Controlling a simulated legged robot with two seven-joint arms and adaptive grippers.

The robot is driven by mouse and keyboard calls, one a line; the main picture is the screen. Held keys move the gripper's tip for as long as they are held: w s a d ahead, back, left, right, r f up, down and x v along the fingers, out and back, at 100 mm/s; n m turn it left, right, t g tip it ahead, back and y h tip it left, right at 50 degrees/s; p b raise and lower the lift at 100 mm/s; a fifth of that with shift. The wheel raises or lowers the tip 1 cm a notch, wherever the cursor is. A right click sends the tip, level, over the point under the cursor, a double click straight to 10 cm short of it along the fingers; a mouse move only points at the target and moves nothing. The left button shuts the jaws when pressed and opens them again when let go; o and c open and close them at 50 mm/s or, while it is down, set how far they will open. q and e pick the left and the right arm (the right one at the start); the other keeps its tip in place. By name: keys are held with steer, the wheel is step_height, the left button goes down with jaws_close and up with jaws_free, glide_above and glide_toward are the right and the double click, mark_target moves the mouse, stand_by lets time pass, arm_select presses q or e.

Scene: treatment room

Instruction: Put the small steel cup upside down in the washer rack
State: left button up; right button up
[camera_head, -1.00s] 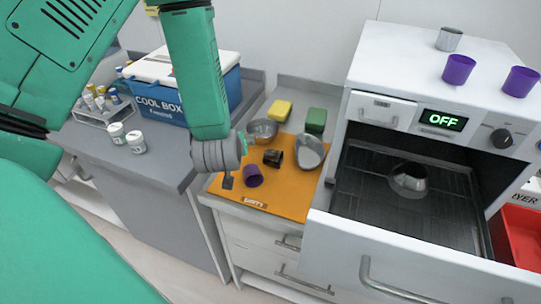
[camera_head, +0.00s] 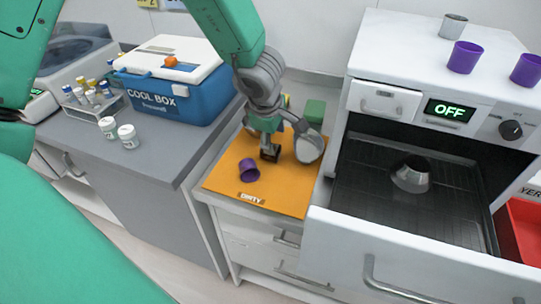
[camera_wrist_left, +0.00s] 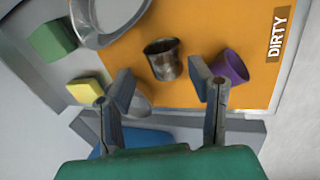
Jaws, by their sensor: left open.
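A small steel cup (camera_head: 270,153) stands on the orange mat (camera_head: 285,200) labelled DIRTY. The cup (camera_wrist_left: 163,60) shows its open rim in the left wrist view. My left gripper (camera_head: 267,137) is open, just above and around the cup in the head view. In the left wrist view the cup lies ahead of the gap between the fingers (camera_wrist_left: 164,84); contact cannot be told. The washer rack (camera_head: 375,210) is in the open washer, with an upturned steel vessel (camera_head: 411,176) on it. My right gripper is not in view.
A purple cup (camera_head: 249,169) lies tipped on the mat. A steel dish (camera_head: 308,147) and green sponge (camera_head: 315,111) are beyond. The washer top holds a steel cup (camera_head: 453,26) and purple cups (camera_head: 464,57). The open washer door (camera_head: 400,250) stands to the right. A cool box (camera_head: 170,85) is left.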

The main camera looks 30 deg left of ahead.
mark_target(275, 148)
arm_select(q)
steer(key=shift+a+b+x, duration=0.1)
steer(key=shift+b+x, duration=0.1)
steer(key=shift+x, duration=0.55)
steer(key=shift+a+b+x, duration=0.15)
steer(key=shift+b+x, duration=0.05)
steer(key=shift+x, duration=0.5)
steer(key=b+x, duration=0.1)
steer(key=x, duration=0.1)
steer(key=b+x, duration=0.1)
steer(key=x, duration=0.1)
steer(key=shift+d+f, duration=0.25)
steer(key=shift+f, duration=0.05)
steer(key=shift+r, duration=0.1)
steer(key=shift+c, duration=0.8)
steer(key=shift+a, duration=0.1)
steer(key=c, duration=0.7)
steer(key=shift+r, duration=0.1)
